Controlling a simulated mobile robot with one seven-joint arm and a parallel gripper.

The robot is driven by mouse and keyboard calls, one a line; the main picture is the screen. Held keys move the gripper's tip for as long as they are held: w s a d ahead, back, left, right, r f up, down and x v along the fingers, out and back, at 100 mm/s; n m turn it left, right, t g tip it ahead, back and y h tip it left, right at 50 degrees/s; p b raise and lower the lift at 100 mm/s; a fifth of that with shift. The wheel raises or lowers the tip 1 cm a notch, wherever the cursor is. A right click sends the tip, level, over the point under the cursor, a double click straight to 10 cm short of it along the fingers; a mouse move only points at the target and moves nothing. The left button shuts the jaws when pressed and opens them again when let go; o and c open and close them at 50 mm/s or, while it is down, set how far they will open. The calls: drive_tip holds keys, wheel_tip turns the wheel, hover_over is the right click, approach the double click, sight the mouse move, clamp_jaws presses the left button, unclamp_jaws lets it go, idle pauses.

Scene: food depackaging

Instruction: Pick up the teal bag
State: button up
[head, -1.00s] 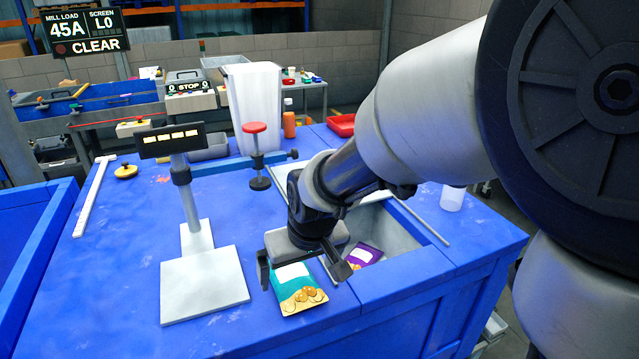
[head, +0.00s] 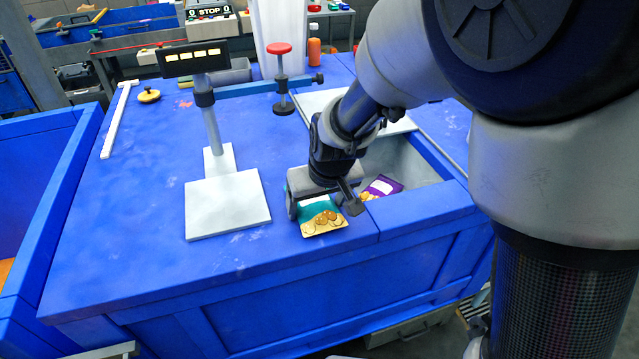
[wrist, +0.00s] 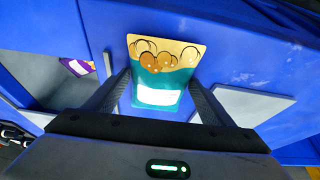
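The teal bag (head: 322,222) lies flat on the blue table, with a tan lower part that shows round golden food pictures. It also shows in the wrist view (wrist: 163,72), where its white label faces my gripper. My gripper (wrist: 159,82) is open, with one finger on each side of the bag. In the head view my gripper (head: 322,204) is low over the bag and hides its upper part. I cannot tell whether the fingers touch the bag.
A purple bag (head: 383,186) lies in the recessed bin (head: 412,165) to the right. A scale with a grey plate (head: 228,205) and a display post stands left of the bag. A red-topped stand (head: 280,49) is farther back. The table's front left is clear.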

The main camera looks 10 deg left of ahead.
drive_tip(key=c, duration=0.3)
